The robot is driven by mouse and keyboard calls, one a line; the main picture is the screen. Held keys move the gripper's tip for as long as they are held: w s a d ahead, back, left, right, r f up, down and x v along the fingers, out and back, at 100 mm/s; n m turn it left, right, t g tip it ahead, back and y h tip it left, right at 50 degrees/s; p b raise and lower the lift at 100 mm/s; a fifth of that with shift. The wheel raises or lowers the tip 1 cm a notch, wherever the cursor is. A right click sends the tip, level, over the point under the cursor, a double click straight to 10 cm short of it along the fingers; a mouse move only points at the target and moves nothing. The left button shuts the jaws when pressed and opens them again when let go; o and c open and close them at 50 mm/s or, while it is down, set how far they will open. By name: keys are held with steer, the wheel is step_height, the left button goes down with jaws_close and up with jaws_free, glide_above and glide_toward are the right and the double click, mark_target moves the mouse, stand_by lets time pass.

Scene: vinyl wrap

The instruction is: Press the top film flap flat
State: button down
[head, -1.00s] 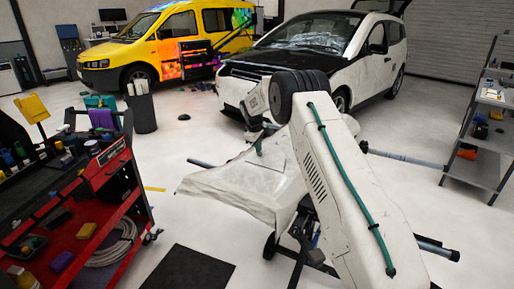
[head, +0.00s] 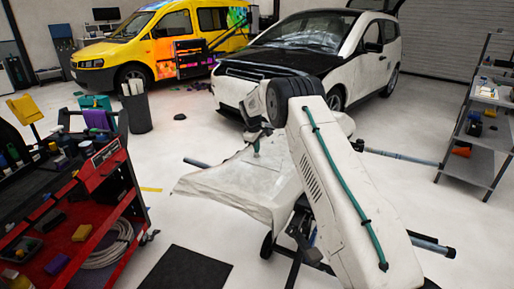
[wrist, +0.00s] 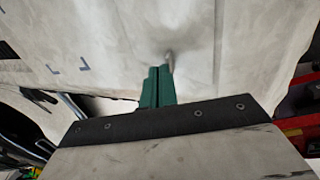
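A pale film-covered panel (head: 225,183) lies on a dark stand in the middle of the head view, its near edge draping down. The film (wrist: 110,35) fills the upper wrist view, with small dark corner marks at left. I cannot clearly make out the top flap's edge. My gripper (wrist: 158,72) shows two green fingers side by side with only a thin seam between them. They point at the film, beside a small grey bump (wrist: 169,60); contact is unclear. In the head view my gripper (head: 257,148) is small over the panel's far part, partly hidden by my arm.
A red tool cart (head: 100,215) stands at left and a grey shelf rack (head: 470,165) at right. A white car (head: 345,65) and a yellow van (head: 150,50) stand behind. A dark mat (head: 182,272) lies on open floor in front.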

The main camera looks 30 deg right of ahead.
steer(key=shift+a+f, duration=0.1)
steer(key=shift+a, duration=0.05)
steer(key=shift+s+a+r, duration=0.25)
steer(key=shift+s+a, duration=0.15)
steer(key=shift+a, duration=0.15)
step_height(320, 180, up, 14)
stand_by(0.4)
